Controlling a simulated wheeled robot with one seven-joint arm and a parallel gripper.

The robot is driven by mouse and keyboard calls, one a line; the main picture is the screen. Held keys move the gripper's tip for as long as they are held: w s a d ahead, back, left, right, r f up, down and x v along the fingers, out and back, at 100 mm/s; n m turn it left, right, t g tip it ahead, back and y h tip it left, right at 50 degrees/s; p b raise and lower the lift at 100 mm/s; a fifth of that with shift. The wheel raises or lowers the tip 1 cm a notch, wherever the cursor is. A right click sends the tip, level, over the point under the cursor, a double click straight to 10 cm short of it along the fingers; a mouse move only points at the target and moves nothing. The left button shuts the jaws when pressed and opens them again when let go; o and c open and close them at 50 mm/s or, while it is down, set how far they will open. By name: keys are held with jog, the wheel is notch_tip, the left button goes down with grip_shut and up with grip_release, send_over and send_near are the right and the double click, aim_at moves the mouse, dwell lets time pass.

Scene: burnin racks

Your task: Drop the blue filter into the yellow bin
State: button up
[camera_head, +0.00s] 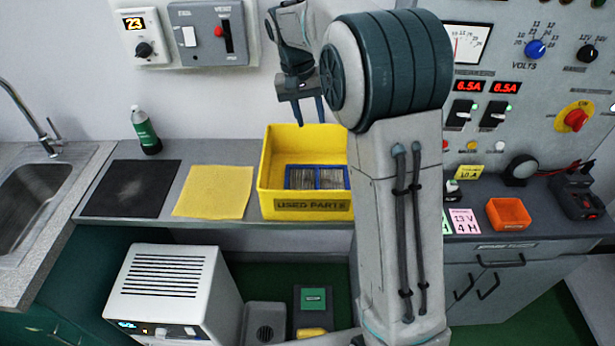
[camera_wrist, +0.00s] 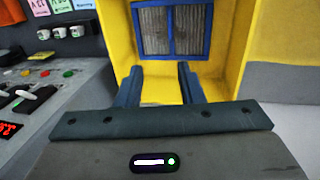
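The yellow bin (camera_head: 300,207), labelled "USED PARTS", stands on the grey counter, partly behind my arm in the head view. The blue filter (camera_head: 303,178), a blue frame around grey pleated panels, lies inside the bin. In the wrist view the blue filter (camera_wrist: 174,53) shows between the walls of the yellow bin (camera_wrist: 265,20). My gripper (camera_head: 310,110) is above the bin with its fingers pointing down. In the wrist view my gripper (camera_wrist: 160,80) has its two fingers apart with nothing between them, clear of the filter.
A dark mat (camera_head: 130,188), a yellow cloth (camera_head: 213,190) and a green bottle (camera_head: 146,132) are on the counter to the left. An orange tray (camera_head: 508,214) and a control panel (camera_head: 530,80) are to the right. A white machine (camera_head: 172,290) stands below the counter.

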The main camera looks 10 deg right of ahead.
jog(key=r, duration=0.2)
jog(key=a+r, duration=0.1)
jog(key=r, duration=0.1)
jog(key=shift+w+r, duration=0.1)
jog(key=shift+r, duration=0.15)
jog(key=s+d+f+n+t+y, duration=0.1)
jog(key=s+f+t, duration=0.1)
jog(key=s, duration=1.2)
jog(key=s+d+f+n+t+y, duration=0.1)
jog(key=s+d+f+t, duration=0.1)
jog(key=s, duration=1.2)
jog(key=shift+f, duration=0.85)
